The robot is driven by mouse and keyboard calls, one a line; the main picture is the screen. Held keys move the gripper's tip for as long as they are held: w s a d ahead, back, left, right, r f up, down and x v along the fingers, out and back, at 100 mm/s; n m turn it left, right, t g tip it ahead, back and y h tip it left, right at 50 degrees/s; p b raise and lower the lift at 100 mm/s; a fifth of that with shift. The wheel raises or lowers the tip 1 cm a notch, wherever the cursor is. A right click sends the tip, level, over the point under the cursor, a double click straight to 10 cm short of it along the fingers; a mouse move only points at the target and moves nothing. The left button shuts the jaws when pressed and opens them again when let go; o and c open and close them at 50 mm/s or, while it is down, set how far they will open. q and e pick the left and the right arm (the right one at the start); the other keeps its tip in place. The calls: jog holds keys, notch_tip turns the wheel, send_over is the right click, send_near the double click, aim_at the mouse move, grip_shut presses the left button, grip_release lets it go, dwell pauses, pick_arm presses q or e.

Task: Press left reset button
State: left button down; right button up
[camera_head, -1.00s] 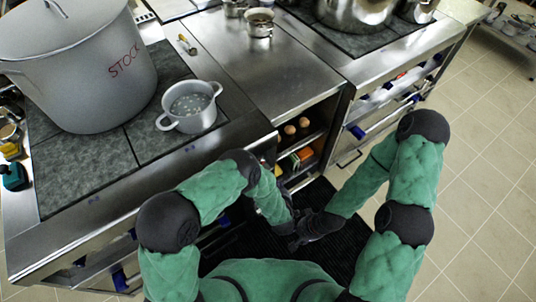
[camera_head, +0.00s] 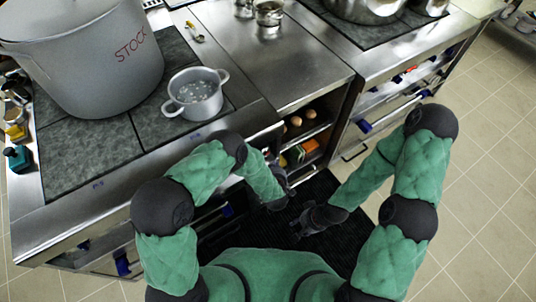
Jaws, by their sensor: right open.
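No reset button can be made out for certain. Small bluish marks show on the left stove's front edge, one near the left (camera_head: 97,184) and one farther right (camera_head: 197,137); they are too small to identify. My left gripper (camera_head: 284,180) is below the stove's front edge, close to the open shelf, apart from the marks; its fingers are too dark and small to read. My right gripper (camera_head: 301,225) is lower, over the black floor mat (camera_head: 335,235), open and touching nothing I can see.
A large grey stockpot (camera_head: 95,65) and a small two-handled pot (camera_head: 196,95) stand on the left stove (camera_head: 80,160). The open shelf holds eggs (camera_head: 296,121) and an orange box (camera_head: 311,146). Another stove (camera_head: 375,60) stands at right. Tiled floor (camera_head: 485,180) at right is clear.

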pick_arm(q)
jog(key=shift+w+a+b, duration=0.2)
jog(key=shift+w+a, duration=0.25)
jog(key=shift+w, duration=0.15)
jog(key=shift+w+a+b, duration=0.15)
jog(key=shift+w+a, duration=0.25)
jog(key=shift+w, duration=0.2)
jog(key=shift+w+a, duration=0.1)
dwell(0.6)
jog(key=shift+w+a, duration=0.15)
jog(key=shift+w, duration=0.05)
jog(key=shift+w+a+b, duration=0.25)
jog(key=shift+w+b, duration=0.1)
jog(key=shift+b, duration=0.05)
dwell(1.0)
jog(key=shift+s+d, duration=0.5)
jog(key=shift+s, duration=0.15)
jog(key=s+d, duration=0.1)
jog(key=s, duration=0.1)
jog(key=s+d+p, duration=0.1)
jog(key=s+d, duration=0.1)
dwell(0.6)
